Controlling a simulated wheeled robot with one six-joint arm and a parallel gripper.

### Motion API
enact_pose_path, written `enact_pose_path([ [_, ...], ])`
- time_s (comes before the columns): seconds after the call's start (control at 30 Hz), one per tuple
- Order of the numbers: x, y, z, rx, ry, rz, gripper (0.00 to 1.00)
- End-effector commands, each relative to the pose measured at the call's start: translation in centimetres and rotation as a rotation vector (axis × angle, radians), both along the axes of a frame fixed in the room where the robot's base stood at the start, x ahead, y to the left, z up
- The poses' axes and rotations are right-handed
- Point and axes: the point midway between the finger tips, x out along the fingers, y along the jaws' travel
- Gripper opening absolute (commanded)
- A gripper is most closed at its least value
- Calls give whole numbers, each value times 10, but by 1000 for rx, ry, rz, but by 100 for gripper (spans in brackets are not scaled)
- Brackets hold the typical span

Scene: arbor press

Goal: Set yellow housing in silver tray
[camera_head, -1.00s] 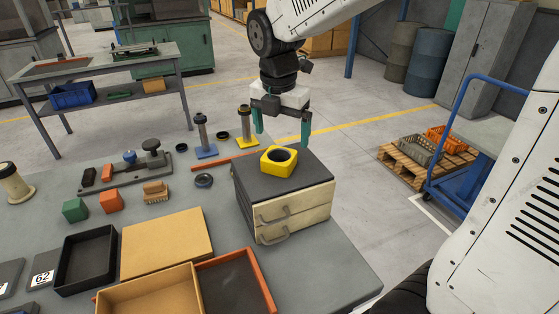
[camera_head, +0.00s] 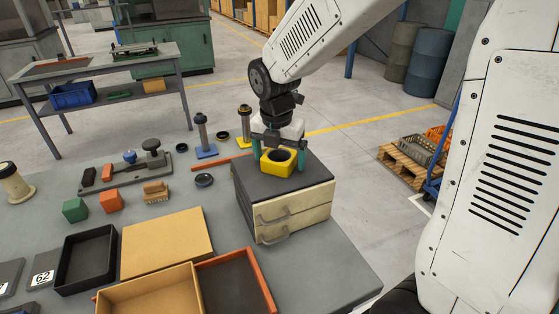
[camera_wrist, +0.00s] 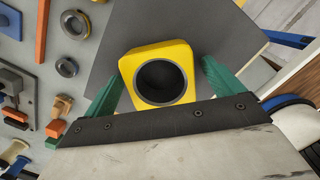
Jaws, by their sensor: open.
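The yellow housing (camera_head: 277,167), a block with a round dark bore, sits on top of the small drawer cabinet (camera_head: 245,178). My gripper (camera_head: 279,158) is open above the cabinet top, with one green finger on each side of the housing. In the wrist view the housing (camera_wrist: 184,57) lies between the two spread fingers of my gripper (camera_wrist: 160,80), with gaps visible at both sides. I cannot make out a silver tray in either view.
A black tray (camera_head: 66,262), a tan tray (camera_head: 199,291) and an orange-rimmed dark tray (camera_head: 266,287) stand at the front of the grey table. A tan board (camera_head: 165,242) lies behind them. Blue and yellow posts (camera_head: 203,135) stand behind the cabinet's left.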

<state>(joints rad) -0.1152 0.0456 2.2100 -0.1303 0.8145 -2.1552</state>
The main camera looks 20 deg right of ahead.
Motion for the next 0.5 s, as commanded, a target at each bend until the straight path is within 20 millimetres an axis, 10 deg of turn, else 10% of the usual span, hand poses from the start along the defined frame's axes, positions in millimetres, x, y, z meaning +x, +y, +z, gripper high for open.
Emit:
enact_pose_path([
  [0.2, 0, 0, 0, 0, 0, 0, 37],
  [0.5, 0, 0, 2, 1, -1, 0, 32],
])
